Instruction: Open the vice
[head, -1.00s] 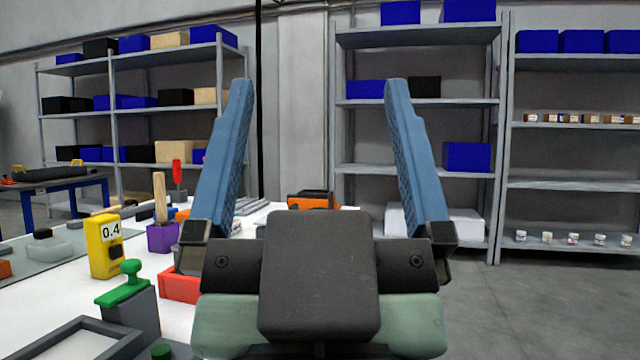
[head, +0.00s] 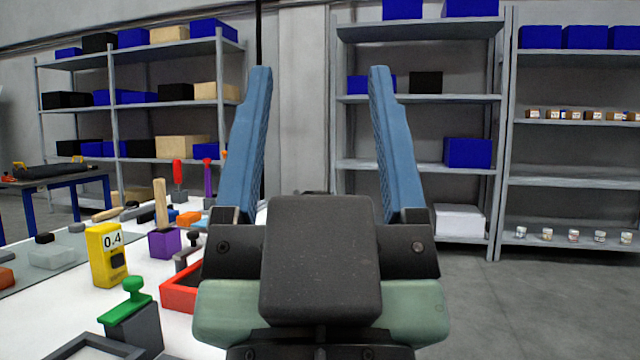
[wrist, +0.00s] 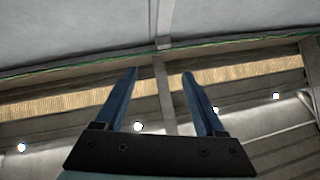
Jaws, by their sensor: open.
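My gripper (head: 320,70) fills the middle of the head view, raised with its two blue fingers pointing up. The fingers are apart, with nothing between them. In the wrist view my gripper (wrist: 159,73) points at the ceiling and is empty. I cannot surely make out the vice. A small dark grey part (head: 190,247) shows just left of my gripper, behind the red tray; I cannot tell whether it belongs to the vice. My gripper hides the part of the white table (head: 55,300) behind it.
On the table stand a yellow 0.4 block (head: 106,255), a green-handled stamp (head: 130,300), a red tray (head: 180,296) and a purple holder (head: 164,243) with a wooden handle. Shelves (head: 420,168) stand behind. The floor (head: 540,300) at right is clear.

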